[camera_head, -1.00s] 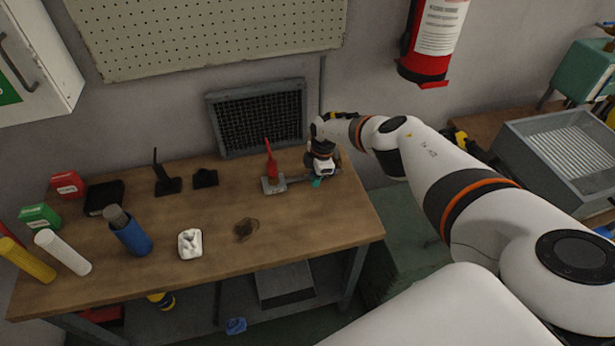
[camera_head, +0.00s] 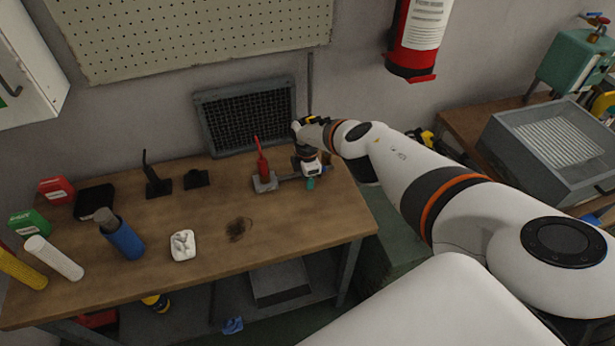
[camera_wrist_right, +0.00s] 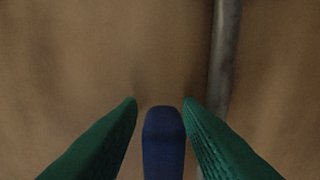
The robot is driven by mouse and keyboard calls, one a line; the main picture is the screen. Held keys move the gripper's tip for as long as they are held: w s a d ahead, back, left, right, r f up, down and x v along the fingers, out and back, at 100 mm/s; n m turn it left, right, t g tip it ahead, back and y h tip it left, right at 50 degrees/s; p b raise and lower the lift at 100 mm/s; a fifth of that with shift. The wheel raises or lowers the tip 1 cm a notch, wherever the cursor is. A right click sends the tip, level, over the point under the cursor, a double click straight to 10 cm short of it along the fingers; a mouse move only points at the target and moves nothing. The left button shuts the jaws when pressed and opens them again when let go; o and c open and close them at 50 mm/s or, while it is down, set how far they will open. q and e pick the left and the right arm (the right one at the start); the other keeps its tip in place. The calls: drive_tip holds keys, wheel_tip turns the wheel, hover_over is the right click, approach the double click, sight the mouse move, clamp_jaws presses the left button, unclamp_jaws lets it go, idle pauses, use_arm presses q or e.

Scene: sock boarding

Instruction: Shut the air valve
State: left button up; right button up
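My right gripper (camera_head: 310,184) points down at the right end of the wooden bench, beside a grey metal fitting with an upright red handle (camera_head: 263,163). In the right wrist view its two green fingers (camera_wrist_right: 160,102) stand apart, one on each side of a blue lever-like piece (camera_wrist_right: 163,140). A narrow gap shows on the left of the blue piece; the right finger is very close to it, and contact cannot be told. Whether this blue piece is the air valve's handle is not certain. In the head view, my arm and gripper hide this spot. My left gripper is not in view.
A grey pipe (camera_wrist_right: 224,50) runs beside the fingers in the wrist view. A blue cylinder (camera_head: 124,240) and a white dish (camera_head: 182,245) stand to the left. A fire extinguisher (camera_head: 418,35) hangs above my arm.

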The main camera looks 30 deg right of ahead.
drive_tip(key=shift+r, duration=0.1)
wheel_tip(320, 180, up, 7)
drive_tip(key=p, duration=0.5)
drive_tip(key=shift+w+f, duration=0.1)
drive_tip(key=shift+f, duration=0.1)
wheel_tip(320, 180, up, 4)
drive_tip(key=shift+p, duration=0.55)
drive_tip(key=shift+a+r, duration=0.1)
drive_tip(key=shift+r, duration=0.55)
drive_tip(key=shift+f, duration=0.1)
